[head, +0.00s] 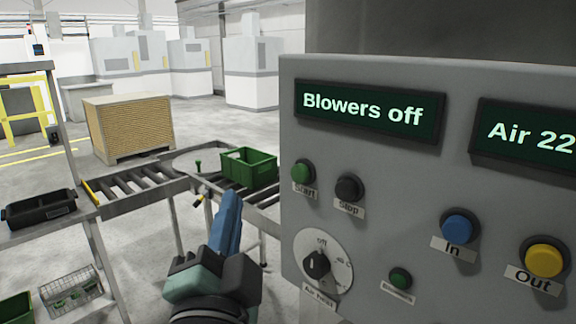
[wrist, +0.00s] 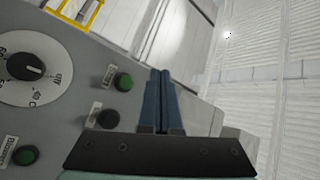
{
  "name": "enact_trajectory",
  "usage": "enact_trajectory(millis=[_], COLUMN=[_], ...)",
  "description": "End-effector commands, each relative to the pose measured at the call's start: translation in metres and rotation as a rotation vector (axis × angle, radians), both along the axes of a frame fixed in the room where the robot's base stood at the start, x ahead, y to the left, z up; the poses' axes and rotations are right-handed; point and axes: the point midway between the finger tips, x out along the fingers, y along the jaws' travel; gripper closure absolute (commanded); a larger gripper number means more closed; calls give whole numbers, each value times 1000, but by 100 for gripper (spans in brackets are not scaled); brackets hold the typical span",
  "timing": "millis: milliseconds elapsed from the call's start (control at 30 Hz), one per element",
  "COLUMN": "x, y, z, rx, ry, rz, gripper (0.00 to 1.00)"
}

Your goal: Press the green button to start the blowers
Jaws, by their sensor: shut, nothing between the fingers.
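The green Start button (head: 303,172) sits at the upper left of the grey control panel (head: 450,95), under a display (head: 370,112) reading "Blowers off". It also shows in the wrist view (wrist: 123,82), left of my fingers. My gripper (head: 233,195), with blue fingers, is shut and empty. In the head view it is left of the panel, below and left of the Start button. In the wrist view the fingertips (wrist: 160,72) point past the button, with a gap to it. Nothing hides the button.
The black Stop button (head: 349,188) is right of Start. An air heat dial (head: 317,265), a second green button (head: 399,279), a blue In button (head: 459,227) and a yellow Out button (head: 544,260) share the panel. A green crate (head: 249,168) stands on the roller conveyor (head: 140,187) behind.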

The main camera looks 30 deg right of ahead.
Motion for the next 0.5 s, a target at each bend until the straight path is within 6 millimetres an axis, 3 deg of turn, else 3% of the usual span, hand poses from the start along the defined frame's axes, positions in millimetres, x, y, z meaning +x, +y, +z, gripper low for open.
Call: enact_trajectory(millis=[267,500], x=[2,11], y=[-5,-33], z=[1,3], rx=[-3,-1], ry=[1,2], rz=[-2,-5], gripper=[100,100])
